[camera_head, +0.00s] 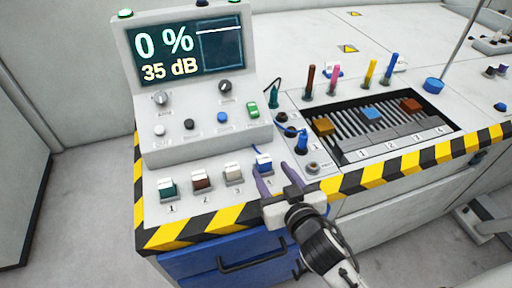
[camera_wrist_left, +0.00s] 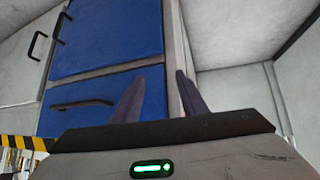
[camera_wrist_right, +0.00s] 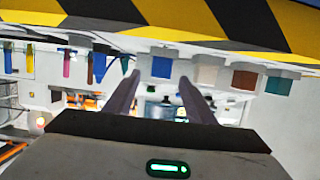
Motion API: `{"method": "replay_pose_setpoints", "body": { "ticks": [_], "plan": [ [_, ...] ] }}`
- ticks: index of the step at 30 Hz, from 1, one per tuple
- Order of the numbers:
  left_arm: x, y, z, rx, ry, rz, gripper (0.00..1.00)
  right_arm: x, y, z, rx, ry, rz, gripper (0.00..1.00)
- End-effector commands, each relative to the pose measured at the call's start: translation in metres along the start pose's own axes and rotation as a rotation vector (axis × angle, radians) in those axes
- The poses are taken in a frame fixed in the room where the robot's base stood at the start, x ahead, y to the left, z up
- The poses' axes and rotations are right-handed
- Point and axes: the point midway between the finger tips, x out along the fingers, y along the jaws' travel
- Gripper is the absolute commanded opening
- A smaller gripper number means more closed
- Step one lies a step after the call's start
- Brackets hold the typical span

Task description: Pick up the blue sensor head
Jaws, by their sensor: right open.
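The blue sensor head (camera_head: 264,162) is a small blue block with a white top in slot 4, at the right end of a row on the console front. My right gripper (camera_head: 279,170) is open and empty, just in front of it, with its fingers pointing at the row. In the right wrist view the blue head (camera_wrist_right: 161,68) shows between the fingertips (camera_wrist_right: 160,77), beyond them; I cannot tell the exact gap. My left gripper shows only in the left wrist view (camera_wrist_left: 159,77), open and empty, facing the blue drawers.
Teal (camera_head: 168,187), brown (camera_head: 202,181) and pale (camera_head: 234,174) heads stand left of the blue one. A blue plug (camera_head: 302,141) stands close on the right. The display console (camera_head: 190,50) rises behind. A striped edge (camera_head: 205,217) runs above the blue drawers (camera_head: 210,255).

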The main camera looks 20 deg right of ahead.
Motion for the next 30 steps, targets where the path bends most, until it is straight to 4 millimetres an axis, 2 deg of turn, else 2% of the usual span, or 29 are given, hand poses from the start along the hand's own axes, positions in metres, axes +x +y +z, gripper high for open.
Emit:
{"method": "replay_pose_setpoints", "body": {
  "ticks": [9, 12, 16, 24, 30],
  "plan": [
    [-0.003, 0.001, 0.015, -0.005, -0.028, 0.001, 0.39, 0.042, 0.000, 0.001, -0.002, 0.000, -0.001, 0.50],
    [-0.004, 0.002, 0.019, -0.006, -0.035, 0.002, 0.39, 0.049, 0.000, 0.001, -0.001, -0.001, -0.001, 0.50],
    [-0.004, 0.002, 0.019, -0.006, -0.034, 0.002, 0.39, 0.061, -0.001, 0.001, -0.003, -0.001, -0.001, 0.50],
    [-0.003, 0.002, 0.017, -0.005, -0.029, 0.002, 0.39, 0.098, -0.002, 0.003, -0.002, 0.000, -0.001, 0.50],
    [0.000, 0.001, 0.009, -0.002, -0.016, 0.002, 0.39, 0.103, -0.002, 0.003, 0.000, -0.001, -0.001, 0.50]
  ]
}}
